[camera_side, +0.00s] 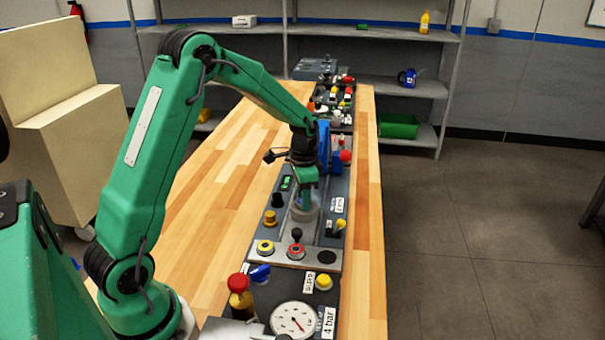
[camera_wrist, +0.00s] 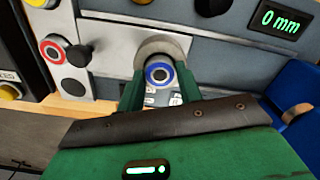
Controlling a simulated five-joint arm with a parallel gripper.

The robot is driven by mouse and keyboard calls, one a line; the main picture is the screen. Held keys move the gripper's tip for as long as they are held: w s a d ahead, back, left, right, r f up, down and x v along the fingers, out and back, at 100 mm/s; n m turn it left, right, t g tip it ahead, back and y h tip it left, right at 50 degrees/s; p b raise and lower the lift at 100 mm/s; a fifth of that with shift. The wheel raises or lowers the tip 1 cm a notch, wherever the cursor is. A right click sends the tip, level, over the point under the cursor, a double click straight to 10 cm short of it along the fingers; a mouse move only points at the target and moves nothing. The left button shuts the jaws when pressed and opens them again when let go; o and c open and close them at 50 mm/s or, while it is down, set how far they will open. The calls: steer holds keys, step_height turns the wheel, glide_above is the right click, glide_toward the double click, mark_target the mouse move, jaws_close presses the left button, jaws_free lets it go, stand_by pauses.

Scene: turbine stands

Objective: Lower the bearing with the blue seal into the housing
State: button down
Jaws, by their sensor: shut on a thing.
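My gripper (camera_side: 305,190) points down over the middle of the console. In the wrist view its two green fingers (camera_wrist: 160,90) are closed on the bearing with the blue seal (camera_wrist: 159,69), a small ring with a blue band, pale rim and dark centre. A round light-grey housing (camera_wrist: 160,41) shows just behind the bearing; it also shows under the fingertips in the side view (camera_side: 304,211). The bearing lies close to the housing's near edge in the wrist view; I cannot tell the height gap between them.
A blue block (camera_side: 325,148) stands just behind my gripper. A display (camera_wrist: 279,18) reads 0 mm. The wooden table (camera_side: 215,200) is clear on the left.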

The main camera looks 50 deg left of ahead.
steer(key=c, duration=0.7)
jaws_free()
steer(key=shift+r, duration=3.45)
steer(key=shift+r, duration=0.15)
